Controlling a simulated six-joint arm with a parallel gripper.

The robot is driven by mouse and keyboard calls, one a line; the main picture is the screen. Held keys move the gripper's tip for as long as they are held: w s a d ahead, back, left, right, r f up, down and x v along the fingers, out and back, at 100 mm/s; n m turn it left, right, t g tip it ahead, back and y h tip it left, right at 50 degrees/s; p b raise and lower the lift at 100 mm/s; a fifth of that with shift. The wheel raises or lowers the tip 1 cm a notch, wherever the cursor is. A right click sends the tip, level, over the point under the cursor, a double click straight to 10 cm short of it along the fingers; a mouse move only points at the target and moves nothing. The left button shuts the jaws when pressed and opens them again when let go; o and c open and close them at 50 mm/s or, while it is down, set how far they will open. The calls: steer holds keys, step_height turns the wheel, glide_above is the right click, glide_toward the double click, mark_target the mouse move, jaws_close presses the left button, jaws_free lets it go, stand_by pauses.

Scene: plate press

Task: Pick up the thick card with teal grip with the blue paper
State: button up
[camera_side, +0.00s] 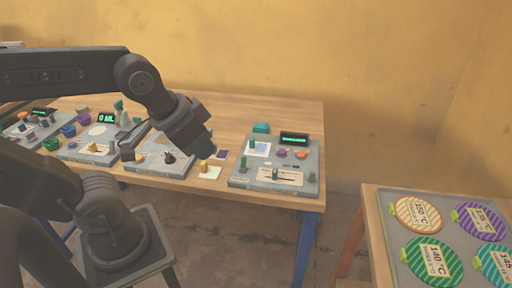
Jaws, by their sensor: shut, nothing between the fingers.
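A white card with a pale blue paper patch (262,150) lies on the back left of the right-hand grey press station (235,178). A small teal-green upright grip (252,143) stands at its left edge. The card's thickness is too small to tell. My gripper (207,147) is shut and empty. It hangs above the table to the left of this card, apart from it, near a card with a yellow grip (205,167). The fingers are dark and hard to make out.
A teal block (261,128) and a display (294,139) stand behind the card. A green post (243,163) and round buttons (301,155) stand on the station. Other stations fill the table's left. A tray (384,215) with striped round plates is at right.

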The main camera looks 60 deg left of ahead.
steer(key=o, duration=0.9)
steer(key=shift+c, duration=0.2)
steer(key=n+g+y, duration=0.2)
steer(key=n+y, duration=0.1)
steer(key=n, duration=0.6)
glide_above(252, 138)
steer(key=s+d, duration=0.1)
steer(key=d, duration=0.1)
steer(key=f, duration=1.6)
steer(key=shift+s+a+f, duration=0.1)
steer(key=shift+s+f, duration=0.1)
steer(key=shift+f, duration=0.2)
steer(key=shift+x, duration=2.85)
